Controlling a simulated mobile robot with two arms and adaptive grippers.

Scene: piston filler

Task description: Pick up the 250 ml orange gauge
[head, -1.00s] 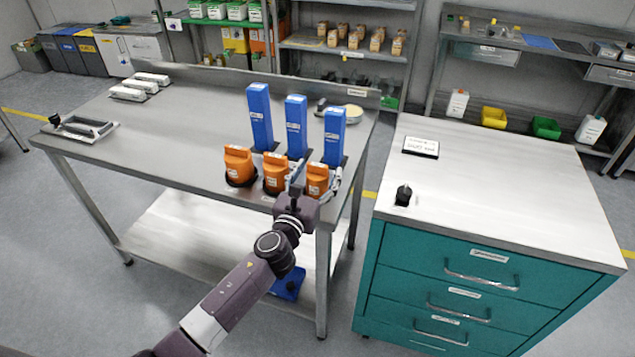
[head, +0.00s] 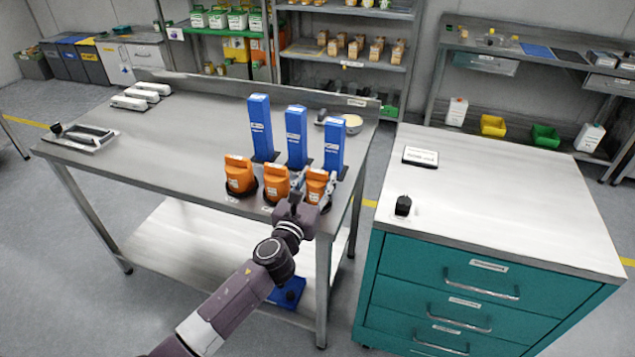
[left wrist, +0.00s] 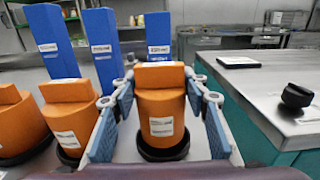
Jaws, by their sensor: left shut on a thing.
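Three orange gauges stand in a row near the front right of the steel table: left (head: 239,174), middle (head: 276,184) and right (head: 316,184). Their labels are too small to read, so I cannot tell which is the 250 ml one. My left gripper (head: 317,190) is shut on the right orange gauge, with one finger on each side of it. In the left wrist view this gauge (left wrist: 161,112) stands upright between the fingers, its foot at a black round base (left wrist: 163,148). My right gripper is not in view.
Several tall blue blocks (head: 297,137) stand just behind the gauges. The other orange gauges are close on the left. A teal drawer cabinet (head: 480,285) with a black knob-like object (head: 403,205) stands to the right. The table's (head: 190,150) middle is clear.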

